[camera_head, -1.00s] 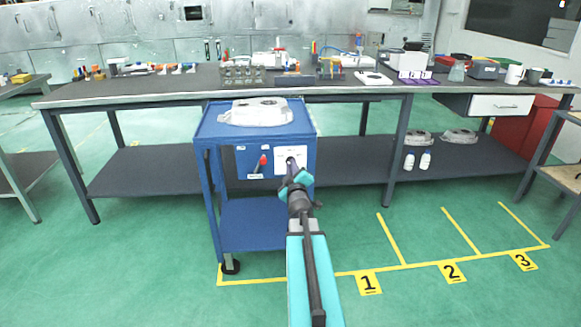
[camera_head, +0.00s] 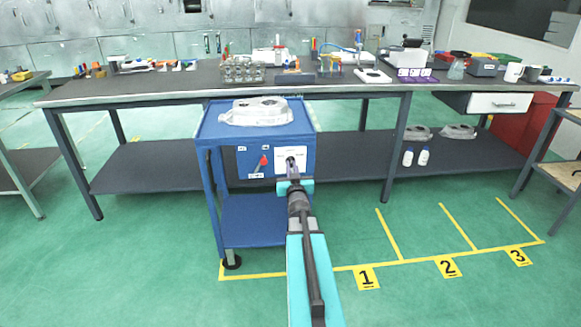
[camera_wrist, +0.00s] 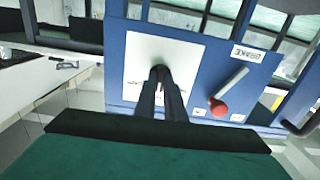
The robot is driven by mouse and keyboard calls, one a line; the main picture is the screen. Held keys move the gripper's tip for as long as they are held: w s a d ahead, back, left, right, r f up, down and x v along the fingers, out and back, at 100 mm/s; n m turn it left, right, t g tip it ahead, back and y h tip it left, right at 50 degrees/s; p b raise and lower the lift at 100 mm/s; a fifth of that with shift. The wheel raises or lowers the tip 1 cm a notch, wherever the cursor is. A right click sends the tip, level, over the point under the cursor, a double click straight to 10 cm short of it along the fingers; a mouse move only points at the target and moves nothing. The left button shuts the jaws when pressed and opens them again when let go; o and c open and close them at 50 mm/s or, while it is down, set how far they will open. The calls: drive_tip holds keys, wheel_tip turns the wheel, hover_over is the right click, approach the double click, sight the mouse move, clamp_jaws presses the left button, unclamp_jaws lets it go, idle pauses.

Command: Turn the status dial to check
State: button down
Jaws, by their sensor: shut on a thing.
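The blue trolley (camera_head: 256,186) carries a white plate (camera_head: 282,153) on its front panel, which also shows in the wrist view (camera_wrist: 190,60). My gripper (camera_head: 292,166) is at this plate, pointing straight at it. In the wrist view my gripper (camera_wrist: 160,78) has its dark fingers closed together on the status dial at the middle of the plate. The fingers hide nearly all of the dial, and its pointing direction cannot be told. Small print on the plate is partly covered and unreadable.
A lever with a red knob (camera_wrist: 218,107) is close to the right of the plate in the wrist view, under a brake label (camera_wrist: 248,54). A metal casting (camera_head: 256,112) lies on the trolley top. A long workbench (camera_head: 140,90) stands behind. Floor bays are at right.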

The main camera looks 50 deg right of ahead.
drive_tip(key=shift+w+f, duration=0.1)
drive_tip(key=shift+f, duration=0.05)
idle(0.3)
drive_tip(key=c, duration=1.8)
unclamp_jaws()
drive_tip(key=shift+c, duration=0.2)
drive_tip(key=shift+a, duration=0.1)
drive_tip(key=p+v, duration=1.3)
drive_tip(key=p, duration=0.2)
drive_tip(key=shift+s+a+p, duration=0.15)
drive_tip(key=shift+s+p, duration=0.1)
drive_tip(key=shift+p, duration=0.15)
